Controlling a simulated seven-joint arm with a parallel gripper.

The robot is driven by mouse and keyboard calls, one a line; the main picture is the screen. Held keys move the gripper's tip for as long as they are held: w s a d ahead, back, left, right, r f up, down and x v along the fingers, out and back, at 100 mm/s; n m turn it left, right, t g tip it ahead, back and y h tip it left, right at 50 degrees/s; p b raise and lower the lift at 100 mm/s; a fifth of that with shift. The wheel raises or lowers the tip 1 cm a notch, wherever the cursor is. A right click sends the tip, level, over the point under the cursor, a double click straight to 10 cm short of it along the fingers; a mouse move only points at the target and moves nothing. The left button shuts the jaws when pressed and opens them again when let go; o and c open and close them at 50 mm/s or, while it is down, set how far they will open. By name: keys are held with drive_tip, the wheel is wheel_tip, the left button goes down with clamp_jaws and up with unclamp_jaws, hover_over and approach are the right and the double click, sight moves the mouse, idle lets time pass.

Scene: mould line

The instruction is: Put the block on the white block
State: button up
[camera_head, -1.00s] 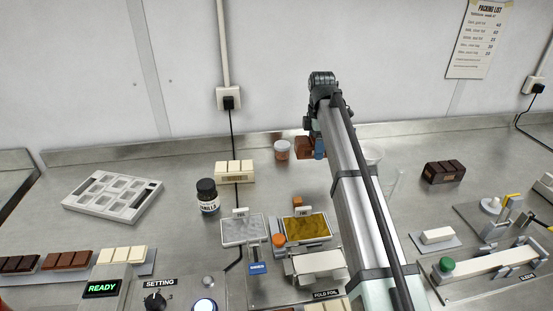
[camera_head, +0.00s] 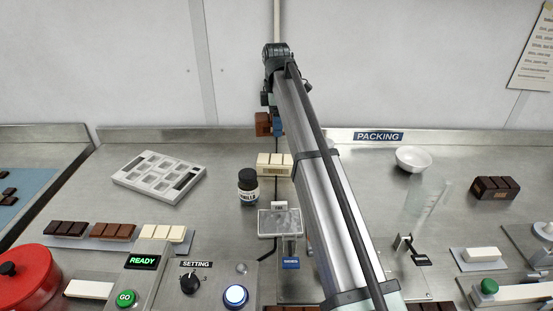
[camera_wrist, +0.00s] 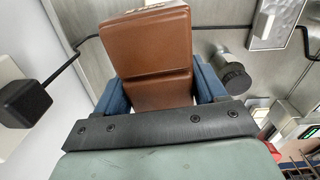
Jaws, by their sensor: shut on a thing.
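My gripper (camera_head: 277,126) is shut on a brown block (camera_head: 262,124) and holds it up near the back wall. In the wrist view the brown block (camera_wrist: 150,45) sits between the blue fingers of my gripper (camera_wrist: 150,95), tilted slightly. The white block (camera_head: 273,165), cream with segments on top and a label on its front, stands on the steel table. In the head view it is below the held block and a little to its right, with a gap between them. I cannot tell the depth offset.
A dark vanilla bottle (camera_head: 248,187) stands just left of and in front of the white block. A pale mould tray (camera_head: 118,178) lies to the left. A foil tray (camera_head: 279,222) is in front. A dark block (camera_head: 495,188) and a white bowl (camera_head: 413,159) are at right.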

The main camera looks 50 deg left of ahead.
sight(276, 158)
drive_tip(key=shift+m, duration=0.5)
drive_tip(key=shift+s+d+f, duration=0.1)
drive_tip(key=shift+f, duration=4.9)
drive_tip(key=shift+f, duration=0.1)
drive_tip(key=o, duration=1.5)
wheel_tip(276, 158, up, 12)
drive_tip(key=shift+r, duration=0.1)
